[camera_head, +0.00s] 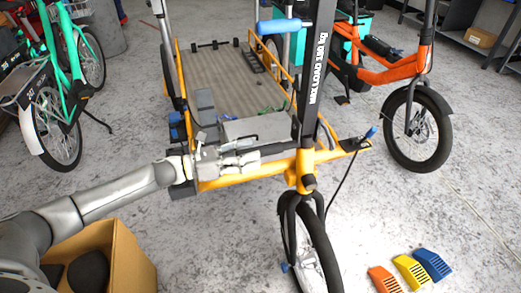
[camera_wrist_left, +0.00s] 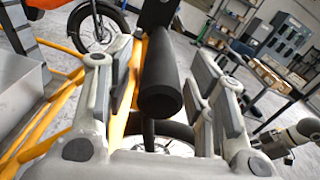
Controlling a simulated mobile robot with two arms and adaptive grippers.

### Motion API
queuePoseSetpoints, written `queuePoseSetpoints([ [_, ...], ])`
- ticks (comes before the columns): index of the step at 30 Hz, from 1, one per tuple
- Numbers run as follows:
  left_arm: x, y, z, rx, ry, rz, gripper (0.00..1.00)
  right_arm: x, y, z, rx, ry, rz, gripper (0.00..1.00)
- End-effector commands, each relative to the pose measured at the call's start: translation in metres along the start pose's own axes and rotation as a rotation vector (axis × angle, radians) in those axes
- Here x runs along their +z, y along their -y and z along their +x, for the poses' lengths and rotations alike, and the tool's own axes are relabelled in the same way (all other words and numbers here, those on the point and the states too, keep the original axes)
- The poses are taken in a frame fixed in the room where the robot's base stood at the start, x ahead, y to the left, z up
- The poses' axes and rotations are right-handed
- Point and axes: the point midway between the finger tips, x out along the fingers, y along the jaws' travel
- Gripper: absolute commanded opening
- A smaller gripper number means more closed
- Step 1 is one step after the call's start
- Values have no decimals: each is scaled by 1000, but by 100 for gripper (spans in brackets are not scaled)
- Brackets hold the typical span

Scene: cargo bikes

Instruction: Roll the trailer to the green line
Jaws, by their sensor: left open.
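My left gripper (camera_head: 240,160) is at the frame's front left in the head view. In the left wrist view my left gripper (camera_wrist_left: 160,85) is open, with its fingers apart on either side of a black round handle (camera_wrist_left: 160,90). I cannot tell whether they touch it. Part of what looks like my right arm shows at the right edge there; its gripper's state is unclear. I see no green line.
An orange bike (camera_head: 405,60) stands at the right and a green bike (camera_head: 55,85) at the left. A cardboard box (camera_head: 130,262) sits at the lower left. Orange, yellow and blue pieces (camera_head: 411,270) lie on the floor at the lower right. Shelves (camera_wrist_left: 235,30) stand behind.

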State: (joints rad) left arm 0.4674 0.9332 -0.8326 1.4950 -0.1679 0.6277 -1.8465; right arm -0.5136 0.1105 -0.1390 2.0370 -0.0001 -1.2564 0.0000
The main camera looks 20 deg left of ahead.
Motion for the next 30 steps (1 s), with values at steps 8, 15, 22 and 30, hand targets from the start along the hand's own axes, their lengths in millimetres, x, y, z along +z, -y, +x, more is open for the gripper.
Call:
queuePoseSetpoints([
  [8,0,0,33,0,0,1,49,0,0,2,0,-1,0,40],
  [15,0,0,37,1,-1,0,49,0,0,2,-1,-1,0,40],
  [22,0,0,37,1,-1,0,33,1,0,2,-1,0,0,40],
  [30,0,0,36,0,-1,0,0,1,1,2,-1,1,0,40],
])
